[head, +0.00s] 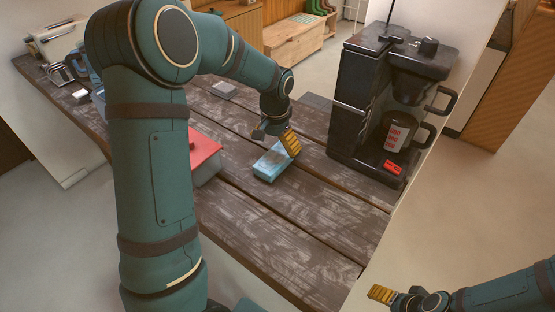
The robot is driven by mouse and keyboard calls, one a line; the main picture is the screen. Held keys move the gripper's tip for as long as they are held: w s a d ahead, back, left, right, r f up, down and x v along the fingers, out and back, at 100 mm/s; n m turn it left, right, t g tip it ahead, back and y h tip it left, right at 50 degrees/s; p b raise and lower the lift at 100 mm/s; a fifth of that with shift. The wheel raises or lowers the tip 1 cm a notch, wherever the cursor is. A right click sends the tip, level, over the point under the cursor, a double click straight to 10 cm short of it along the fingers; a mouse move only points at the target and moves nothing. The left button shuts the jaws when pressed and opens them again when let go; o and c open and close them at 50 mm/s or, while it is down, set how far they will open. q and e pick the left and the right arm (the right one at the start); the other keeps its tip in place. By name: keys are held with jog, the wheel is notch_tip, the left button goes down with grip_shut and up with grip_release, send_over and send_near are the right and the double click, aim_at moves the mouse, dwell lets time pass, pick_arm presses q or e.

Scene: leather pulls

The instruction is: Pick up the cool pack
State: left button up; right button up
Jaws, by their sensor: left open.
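The cool pack (270,164), a light blue flat block, lies on the dark wooden table near its middle. My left gripper (277,146) is open, pointing down right at the cool pack. One yellow finger shows at the pack's right end, and the other side of the gripper is partly hidden by its own body. I cannot tell whether the fingers touch the pack. My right gripper (382,294) is at the lower right, off the table and away from the pack. Its yellow fingertips show, but their opening is unclear.
A red-lidded box (205,150) is to the left, partly behind my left arm. A small grey block (224,89) lies farther back. The front of the table (290,240) is clear.

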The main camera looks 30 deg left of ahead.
aim_at(277, 155)
pick_arm(q)
jog(key=shift+w+d+f, duration=0.1)
jog(key=shift+d+f, duration=0.05)
jog(key=shift+f, duration=1.2)
jog(key=shift+d+f, duration=0.1)
jog(key=shift+f, duration=1.25)
jog(key=c, duration=1.3)
